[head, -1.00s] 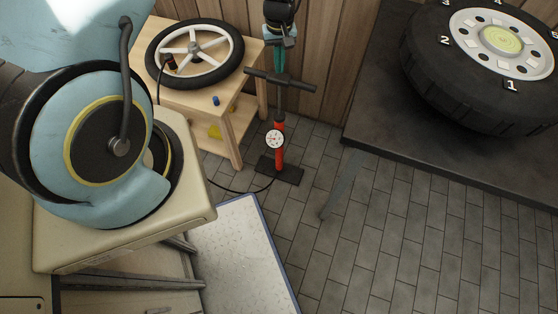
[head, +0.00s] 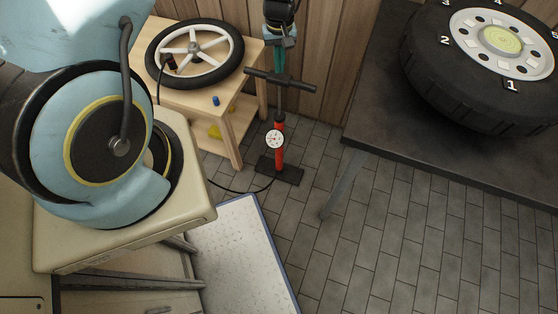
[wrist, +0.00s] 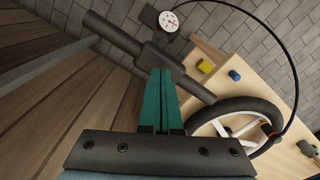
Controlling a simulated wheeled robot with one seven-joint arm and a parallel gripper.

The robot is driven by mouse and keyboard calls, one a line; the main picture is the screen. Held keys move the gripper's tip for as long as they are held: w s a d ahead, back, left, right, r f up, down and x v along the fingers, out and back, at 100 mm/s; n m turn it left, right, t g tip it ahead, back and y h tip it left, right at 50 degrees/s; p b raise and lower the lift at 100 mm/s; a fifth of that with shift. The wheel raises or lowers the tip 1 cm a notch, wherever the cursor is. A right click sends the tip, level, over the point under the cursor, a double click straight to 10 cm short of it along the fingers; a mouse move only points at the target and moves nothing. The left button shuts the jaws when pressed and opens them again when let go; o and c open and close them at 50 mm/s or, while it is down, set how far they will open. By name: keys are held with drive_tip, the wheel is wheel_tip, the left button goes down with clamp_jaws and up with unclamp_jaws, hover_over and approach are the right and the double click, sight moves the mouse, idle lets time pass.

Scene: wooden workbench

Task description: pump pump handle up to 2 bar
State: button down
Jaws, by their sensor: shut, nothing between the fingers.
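The pump handle (head: 298,85) is a dark T-shaped bar on top of a red floor pump (head: 280,155), raised well above the barrel with its rod showing. My gripper (head: 279,68) is above the middle of the handle, shut with nothing between its green fingers. In the wrist view the fingertips (wrist: 160,75) are at the handle's central block (wrist: 158,57); I cannot tell whether they touch it. The round white gauge (head: 274,139) faces me on the pump; it also shows in the wrist view (wrist: 168,21). Its needle is too small to read.
A wheel with a black tyre (head: 237,66) lies on a small wooden bench (head: 232,113), with a blue cap (head: 216,100) on top. A black hose (head: 235,191) runs from the pump. A large tyre (head: 425,80) lies on a dark table at right. The tiled floor (head: 400,235) is clear.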

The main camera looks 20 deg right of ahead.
idle(0.3)
drive_tip(key=b, duration=1.1)
hover_over(279, 116)
drive_tip(key=shift+f, duration=8.4)
wheel_tip(279, 116, up, 17)
drive_tip(key=p, duration=1.1)
drive_tip(key=shift+f, duration=0.1)
